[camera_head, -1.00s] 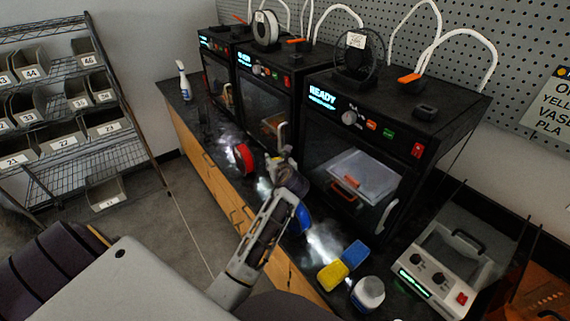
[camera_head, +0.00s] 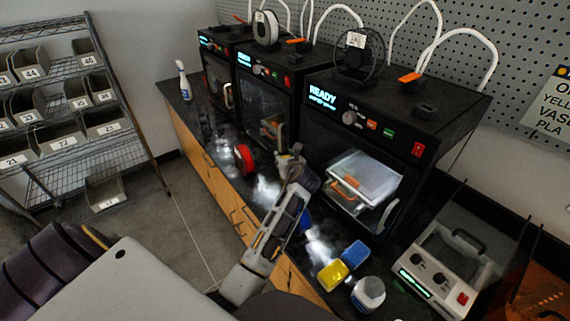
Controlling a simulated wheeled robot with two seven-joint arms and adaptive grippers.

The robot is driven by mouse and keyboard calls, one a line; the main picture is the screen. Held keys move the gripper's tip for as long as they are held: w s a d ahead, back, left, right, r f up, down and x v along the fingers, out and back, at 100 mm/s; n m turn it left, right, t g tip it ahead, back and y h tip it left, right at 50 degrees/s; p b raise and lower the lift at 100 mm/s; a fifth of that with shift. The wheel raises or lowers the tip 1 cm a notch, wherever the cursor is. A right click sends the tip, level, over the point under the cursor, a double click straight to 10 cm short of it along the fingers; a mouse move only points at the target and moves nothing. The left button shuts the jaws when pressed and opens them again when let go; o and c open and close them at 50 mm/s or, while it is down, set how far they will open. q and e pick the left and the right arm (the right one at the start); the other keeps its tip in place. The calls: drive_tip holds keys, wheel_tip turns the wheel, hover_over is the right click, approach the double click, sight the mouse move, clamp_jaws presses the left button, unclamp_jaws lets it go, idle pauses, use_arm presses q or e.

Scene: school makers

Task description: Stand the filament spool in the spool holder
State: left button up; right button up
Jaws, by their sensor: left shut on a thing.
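My left gripper (camera_head: 291,155) reaches over the counter in front of the printers. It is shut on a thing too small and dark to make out. A red filament spool (camera_head: 244,158) stands on the counter to its left, apart from it. A blue round thing (camera_head: 306,222), perhaps another spool, is partly hidden behind my left arm. A white spool (camera_head: 266,27) stands on top of the middle printer. A black round spool or holder with a label (camera_head: 358,55) stands on the right printer; I cannot tell which. My right gripper is not in view.
Several dark printers, among them the right one (camera_head: 455,105), line the counter's back. A spray bottle (camera_head: 184,82) stands at the far left end.

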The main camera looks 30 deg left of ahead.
use_arm(q)
drive_tip(key=shift+f, duration=1.15)
drive_tip(key=o, duration=1)
drive_tip(key=shift+f, duration=0.15)
drive_tip(key=shift+c, duration=0.2)
drive_tip(key=shift+s+d+r, duration=0.35)
drive_tip(key=shift+s+d, duration=0.05)
drive_tip(key=v, duration=1)
drive_tip(key=shift+s+d+r, duration=0.1)
drive_tip(key=shift+s+d, duration=0.15)
drive_tip(key=shift+s, duration=0.05)
drive_tip(key=shift+o, duration=0.3)
drive_tip(key=shift+d+p, duration=0.15)
drive_tip(key=shift+p, duration=0.15)
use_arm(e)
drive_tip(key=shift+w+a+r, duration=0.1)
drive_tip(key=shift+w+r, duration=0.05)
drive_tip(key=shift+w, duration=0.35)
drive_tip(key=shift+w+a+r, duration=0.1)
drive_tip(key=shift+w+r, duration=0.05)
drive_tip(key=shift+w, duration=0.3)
